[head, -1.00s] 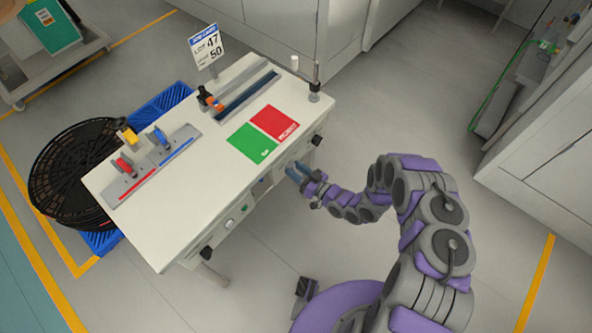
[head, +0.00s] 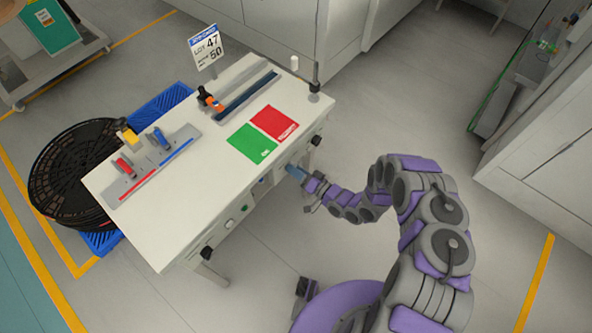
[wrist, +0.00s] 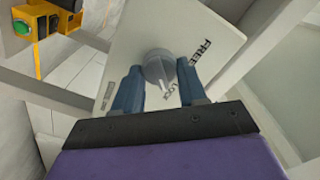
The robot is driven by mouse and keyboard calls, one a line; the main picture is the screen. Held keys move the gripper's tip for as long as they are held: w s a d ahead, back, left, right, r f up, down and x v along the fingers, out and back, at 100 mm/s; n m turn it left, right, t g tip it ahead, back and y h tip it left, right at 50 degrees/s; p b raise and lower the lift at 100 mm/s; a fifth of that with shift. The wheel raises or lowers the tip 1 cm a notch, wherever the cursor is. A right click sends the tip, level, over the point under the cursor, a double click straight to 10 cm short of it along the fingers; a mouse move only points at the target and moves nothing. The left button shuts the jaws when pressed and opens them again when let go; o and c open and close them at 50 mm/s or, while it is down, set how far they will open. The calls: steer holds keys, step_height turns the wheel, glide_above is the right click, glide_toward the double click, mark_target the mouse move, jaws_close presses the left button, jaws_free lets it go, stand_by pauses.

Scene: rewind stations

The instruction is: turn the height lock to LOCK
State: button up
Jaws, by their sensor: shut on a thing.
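The height lock is a round grey knob (wrist: 156,66) on a pale square plate (wrist: 205,32) in the wrist view. The knob's narrow pointer end faces down in the picture, nearer LOCK than FREE. My gripper (wrist: 160,72) has one blue finger on each side of the knob and is shut on it. In the head view my gripper (head: 294,171) is at the front side of the white table (head: 190,205); the knob is hidden there.
A green and red mat (head: 252,143) lies on the tabletop above my gripper. A green button (head: 230,223) and black knobs (head: 207,253) are along the table's front. Open floor (head: 440,115) lies to the right.

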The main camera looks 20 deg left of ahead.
steer(key=shift+w+d, duration=0.15)
steer(key=o, duration=0.9)
steer(key=shift+f, duration=0.1)
steer(key=shift+o, duration=0.8)
steer(key=p+v, duration=0.1)
steer(key=v, duration=1.6)
steer(key=shift+d, duration=0.2)
